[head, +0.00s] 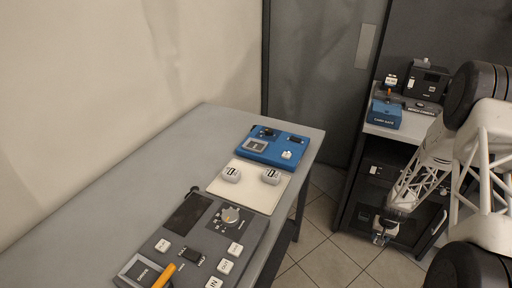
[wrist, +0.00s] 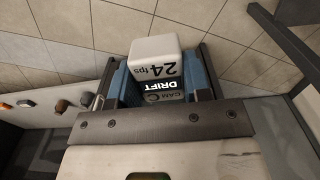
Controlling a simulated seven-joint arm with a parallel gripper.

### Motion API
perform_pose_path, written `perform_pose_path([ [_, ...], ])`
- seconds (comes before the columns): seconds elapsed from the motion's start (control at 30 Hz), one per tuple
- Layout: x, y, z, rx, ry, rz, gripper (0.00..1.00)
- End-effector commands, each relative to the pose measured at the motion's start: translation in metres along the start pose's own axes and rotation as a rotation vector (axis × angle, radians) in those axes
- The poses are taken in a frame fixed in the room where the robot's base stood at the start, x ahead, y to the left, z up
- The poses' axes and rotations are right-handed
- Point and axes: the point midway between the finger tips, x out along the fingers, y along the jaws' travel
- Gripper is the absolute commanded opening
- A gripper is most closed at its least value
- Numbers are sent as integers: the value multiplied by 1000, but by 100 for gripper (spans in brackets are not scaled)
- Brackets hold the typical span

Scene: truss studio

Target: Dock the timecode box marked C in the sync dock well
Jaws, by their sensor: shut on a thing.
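The timecode box marked C (wrist: 155,62) is a white block with rounded edges in the wrist view. Its faces read "24 fps", "DRIFT" and "CAM C". My gripper (wrist: 157,82) is shut on it, with a blue finger pad on each side. In the head view my gripper (head: 385,234) hangs low at the right, over the floor side and away from the table. A blue device (head: 272,147) with a grey screen sits at the table's far end. A dark grey console (head: 195,240) lies nearer. I cannot tell for certain which holds the sync dock well.
A shelf unit at the right bears a blue box (head: 385,114) and dark devices (head: 428,83). The grey table's left part (head: 110,190) is bare.

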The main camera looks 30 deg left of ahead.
Motion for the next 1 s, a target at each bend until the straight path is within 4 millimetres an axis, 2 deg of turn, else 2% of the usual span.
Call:
perform_pose_path([
  [0.47, 0, 6, 0, 1, 0, 0, 20],
  [1.0, 0, 58, 0, 1, 0, 0, 20],
])
